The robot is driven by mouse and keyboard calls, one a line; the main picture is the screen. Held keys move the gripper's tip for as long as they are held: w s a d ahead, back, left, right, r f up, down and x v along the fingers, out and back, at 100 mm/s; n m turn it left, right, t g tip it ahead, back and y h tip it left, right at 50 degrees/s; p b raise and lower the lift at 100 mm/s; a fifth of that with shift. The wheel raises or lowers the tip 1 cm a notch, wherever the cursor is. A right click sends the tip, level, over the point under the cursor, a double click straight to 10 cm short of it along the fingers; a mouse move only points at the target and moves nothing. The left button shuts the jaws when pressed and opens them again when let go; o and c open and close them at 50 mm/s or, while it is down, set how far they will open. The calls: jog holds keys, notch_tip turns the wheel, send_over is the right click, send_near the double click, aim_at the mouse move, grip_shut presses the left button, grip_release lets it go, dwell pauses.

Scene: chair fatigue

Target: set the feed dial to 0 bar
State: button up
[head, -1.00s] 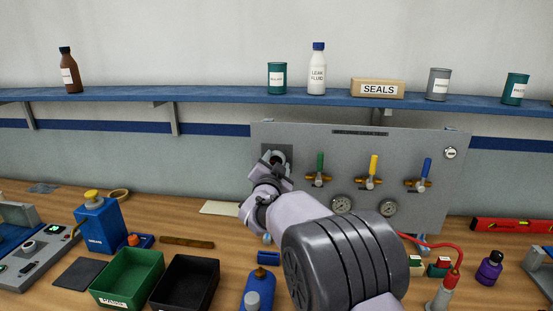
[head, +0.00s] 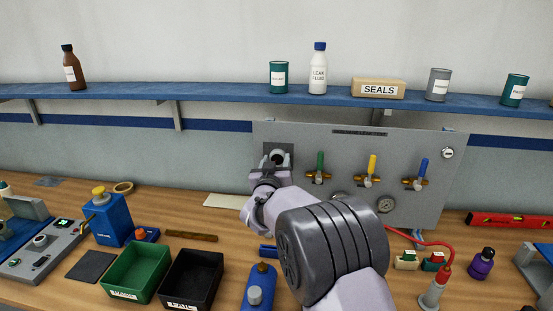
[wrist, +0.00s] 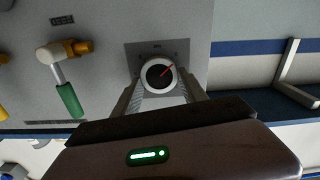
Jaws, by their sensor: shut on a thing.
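The feed dial (wrist: 158,73) is a dark round knob with a red pointer line and a pale ring, on a dark square plate at the panel's left end. In the wrist view its red line points up and to the right; the scale marks are too small to read. My gripper (wrist: 160,88) is shut on the dial, one finger on each side of it. In the head view my gripper (head: 275,162) covers most of the dial and its plate.
The grey panel (head: 340,150) also carries green (head: 320,162), yellow (head: 372,164) and blue (head: 422,168) valve handles and gauges. A blue shelf (head: 225,97) with bottles and cans runs above. A green bin (head: 137,272) and black bin (head: 192,278) stand on the bench below.

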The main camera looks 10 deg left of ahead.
jog(key=shift+n, duration=0.3)
dwell(0.4)
jog(key=o, duration=1.4)
jog(key=s, duration=1.7)
jog(key=shift+s+a, duration=0.25)
jog(key=shift+a, duration=0.05)
